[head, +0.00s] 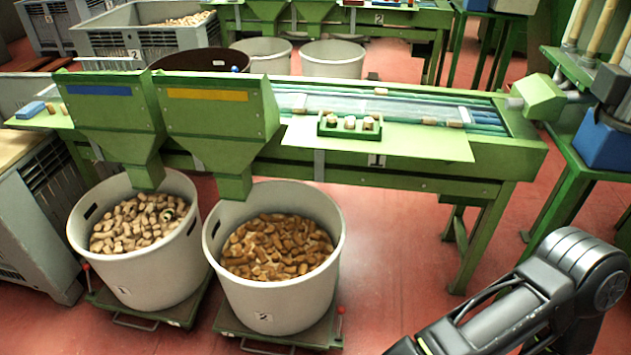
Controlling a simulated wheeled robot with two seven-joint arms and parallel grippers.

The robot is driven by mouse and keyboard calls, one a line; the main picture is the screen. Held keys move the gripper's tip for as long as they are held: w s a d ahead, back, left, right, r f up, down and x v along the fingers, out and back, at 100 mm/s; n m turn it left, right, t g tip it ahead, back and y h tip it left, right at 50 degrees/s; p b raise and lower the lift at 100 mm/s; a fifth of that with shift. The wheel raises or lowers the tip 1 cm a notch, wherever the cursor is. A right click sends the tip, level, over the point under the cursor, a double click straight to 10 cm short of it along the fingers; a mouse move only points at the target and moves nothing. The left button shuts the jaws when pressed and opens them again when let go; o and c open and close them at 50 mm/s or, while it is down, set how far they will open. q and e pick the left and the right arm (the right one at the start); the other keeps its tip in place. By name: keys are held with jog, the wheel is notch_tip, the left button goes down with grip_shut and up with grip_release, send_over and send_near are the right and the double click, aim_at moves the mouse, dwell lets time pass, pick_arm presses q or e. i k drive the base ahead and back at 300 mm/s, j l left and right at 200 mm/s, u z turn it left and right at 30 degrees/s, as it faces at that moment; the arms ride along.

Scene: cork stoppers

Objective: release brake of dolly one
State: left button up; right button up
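Dolly one (183,318) is a low green platform on the red floor under the left white tub (150,262), which has a small label that seems to read 1. A thin lever with a red knob (86,267) stands at the dolly's left edge; I take it for the brake. It looks roughly upright, and I cannot tell whether it is set. The tub holds pale corks (130,225) and a small dark round item. My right arm shows at the lower right, far from dolly one; its gripper is out of the picture. My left gripper is not in view.
A second tub (270,295) of browner corks, labelled 2, stands close on the right on its own dolly (300,338), with a red-knobbed lever (340,311). Green chutes (110,110) hang over both tubs. A grey crate (45,190) stands left. Floor right of tub 2 is clear.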

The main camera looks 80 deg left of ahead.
aim_at(85, 266)
jog(key=u, duration=4.05)
jog(key=i+l, duration=0.15)
jog(key=i, duration=0.35)
jog(key=i+l, duration=0.1)
jog(key=i, duration=0.45)
